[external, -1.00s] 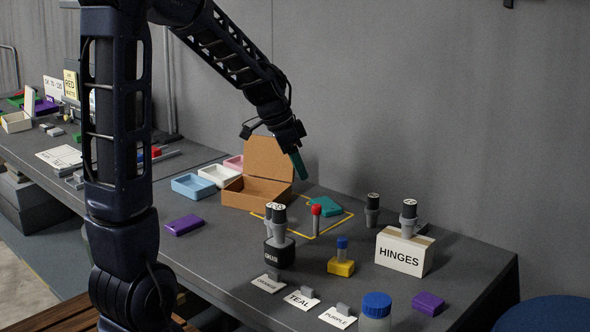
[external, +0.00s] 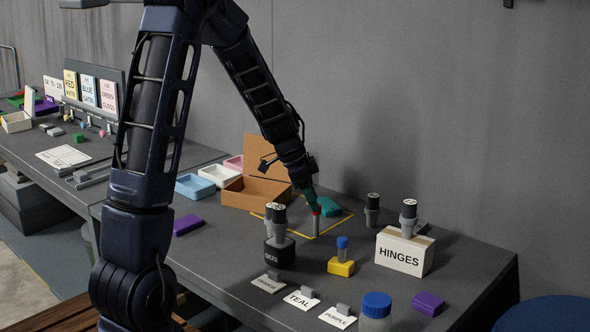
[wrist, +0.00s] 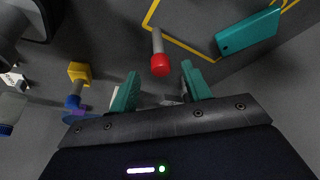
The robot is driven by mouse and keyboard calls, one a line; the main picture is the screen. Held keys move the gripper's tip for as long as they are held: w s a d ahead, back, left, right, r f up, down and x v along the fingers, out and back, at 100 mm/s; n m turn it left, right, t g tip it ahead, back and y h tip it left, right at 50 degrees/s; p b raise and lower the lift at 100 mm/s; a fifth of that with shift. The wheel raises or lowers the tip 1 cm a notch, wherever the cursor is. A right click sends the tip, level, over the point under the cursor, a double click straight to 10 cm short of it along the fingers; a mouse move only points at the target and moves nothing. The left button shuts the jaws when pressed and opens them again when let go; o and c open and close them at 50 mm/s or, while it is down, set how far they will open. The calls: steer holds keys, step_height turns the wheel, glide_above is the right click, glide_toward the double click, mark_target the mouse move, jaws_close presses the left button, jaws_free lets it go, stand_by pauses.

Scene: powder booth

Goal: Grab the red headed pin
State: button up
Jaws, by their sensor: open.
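The red headed pin (external: 316,222) stands upright on the dark table, a grey shaft with a red top, beside the yellow outline. In the wrist view the pin's red head (wrist: 160,65) lies between and just beyond the tips of my two teal fingers. My gripper (wrist: 160,85) is open with nothing held.
A teal block (external: 328,206) lies just behind the pin. An open cardboard box (external: 262,190) stands to the left. A black-based holder (external: 279,254), a yellow-based blue-topped pin (external: 341,262) and the HINGES box (external: 403,252) stand nearby. The grey wall is behind.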

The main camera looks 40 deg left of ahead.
mark_target(319, 213)
steer(key=shift+x, duration=2.75)
steer(key=shift+w, duration=0.1)
jaws_close()
steer(key=shift+r, duration=0.15)
